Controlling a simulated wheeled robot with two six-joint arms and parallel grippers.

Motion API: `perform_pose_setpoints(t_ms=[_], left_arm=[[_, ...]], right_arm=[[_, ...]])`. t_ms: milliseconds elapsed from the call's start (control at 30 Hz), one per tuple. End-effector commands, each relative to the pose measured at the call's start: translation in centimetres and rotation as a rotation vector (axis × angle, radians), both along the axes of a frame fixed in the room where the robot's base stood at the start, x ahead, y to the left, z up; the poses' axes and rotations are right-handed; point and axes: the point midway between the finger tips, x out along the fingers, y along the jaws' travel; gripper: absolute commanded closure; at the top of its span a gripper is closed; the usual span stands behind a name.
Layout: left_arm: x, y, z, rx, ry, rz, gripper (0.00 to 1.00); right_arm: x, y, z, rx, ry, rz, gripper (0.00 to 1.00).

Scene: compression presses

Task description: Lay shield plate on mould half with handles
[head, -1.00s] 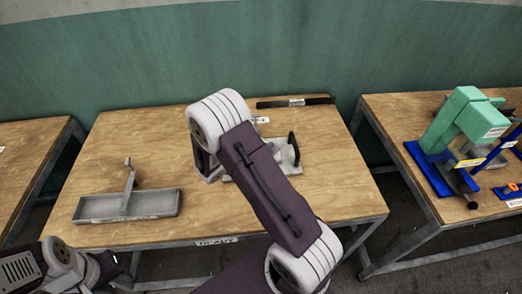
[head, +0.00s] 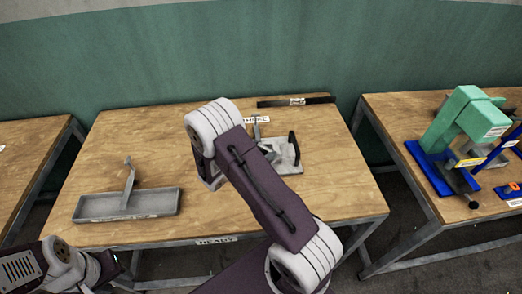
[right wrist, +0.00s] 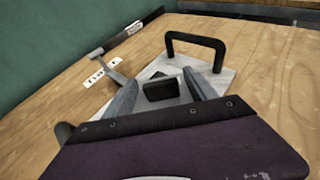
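The mould half, a light grey plate (right wrist: 225,80) with a tall black handle (right wrist: 197,42), lies on the middle table; it also shows in the head view (head: 292,167). Its near side is hidden by my right gripper. My right gripper (right wrist: 160,80) is open over the plate, fingers spread on either side of a small black block (right wrist: 162,89), with gaps visible. A grey T-shaped piece (right wrist: 107,52) stands beside the plate; I cannot tell whether it belongs to the shield plate. My left gripper (head: 106,266) is low at the left, its fingers unclear.
A shallow grey tray (head: 160,207) with an upright T-shaped piece (head: 129,180) is at the table's left. A dark bar (head: 275,103) lies along the back edge. A green press (head: 462,118) stands on the right table. The middle table's right end is clear.

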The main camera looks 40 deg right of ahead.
Motion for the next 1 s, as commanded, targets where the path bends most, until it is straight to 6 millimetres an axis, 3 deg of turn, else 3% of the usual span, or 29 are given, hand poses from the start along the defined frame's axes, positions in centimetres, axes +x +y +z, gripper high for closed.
perform_pose_setpoints(t_ms=[167, 500, 667, 833, 933, 1000], left_arm=[[0.0, 0.0, 0.1, 0.0, 0.0, 0.0, 0.62], [0.0, 0.0, -0.4, 0.0, 0.0, 0.0, 0.62], [0.0, 0.0, -0.4, 0.0, 0.0, 0.0, 0.62], [0.0, 0.0, -0.4, 0.0, 0.0, 0.0, 0.62], [0.0, 0.0, -0.4, 0.0, 0.0, 0.0, 0.62], [0.0, 0.0, -0.4, 0.0, 0.0, 0.0, 0.62]], right_arm=[[-0.2, 1.3, 0.8, 0.0, -0.001, 0.005, 0.35], [-2.4, 8.8, 4.0, 0.002, -0.002, 0.006, 0.35], [-3.0, 10.4, 4.8, 0.0, -0.001, 0.002, 0.35], [-3.4, 10.6, 4.9, 0.01, -0.002, -0.013, 0.35], [-6.6, 9.5, 4.3, 0.139, -0.037, -0.176, 0.35], [-11.0, 9.3, 3.3, 0.33, -0.111, -0.417, 0.35]])
